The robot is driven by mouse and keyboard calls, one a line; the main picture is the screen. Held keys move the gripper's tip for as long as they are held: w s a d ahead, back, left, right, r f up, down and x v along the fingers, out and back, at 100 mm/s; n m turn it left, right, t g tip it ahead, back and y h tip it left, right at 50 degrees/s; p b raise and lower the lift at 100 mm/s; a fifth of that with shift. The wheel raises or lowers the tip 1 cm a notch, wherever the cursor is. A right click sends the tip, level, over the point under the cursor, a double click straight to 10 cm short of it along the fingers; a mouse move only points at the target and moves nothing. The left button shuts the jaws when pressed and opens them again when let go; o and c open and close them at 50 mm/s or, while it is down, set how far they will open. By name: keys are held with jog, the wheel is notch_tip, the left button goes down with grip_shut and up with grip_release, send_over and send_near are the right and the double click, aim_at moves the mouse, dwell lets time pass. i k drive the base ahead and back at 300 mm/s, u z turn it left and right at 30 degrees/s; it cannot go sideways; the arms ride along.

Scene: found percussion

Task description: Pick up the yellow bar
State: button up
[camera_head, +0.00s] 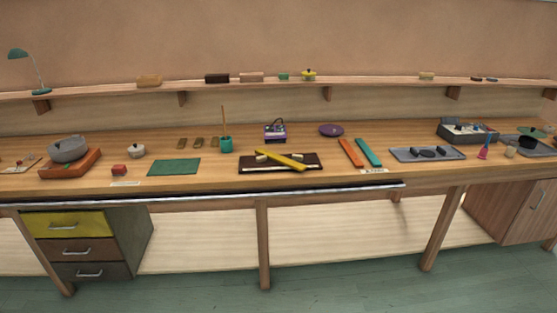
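The yellow bar (279,160) lies at a slant, its left end farther back and its right end nearer the front. It rests across a dark brown tray or board (250,170) on the wooden workbench. A small pale piece sits by the bar on the board, and another pale piece shows at its right. An orange bar (350,152) and a teal bar (368,152) lie side by side to the right, apart from the yellow bar. My gripper is not in view.
A purple device (275,132) and a purple dish (331,130) stand behind the board. A teal cup (226,145) with a stick and a green mat (174,167) lie to the left. A grey tray (428,154) lies to the right. A narrow shelf (380,82) runs above the bench.

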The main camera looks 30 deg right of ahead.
aim_at(289, 162)
jog(key=u, duration=0.05)
jog(key=i, duration=1)
jog(key=z, duration=0.05)
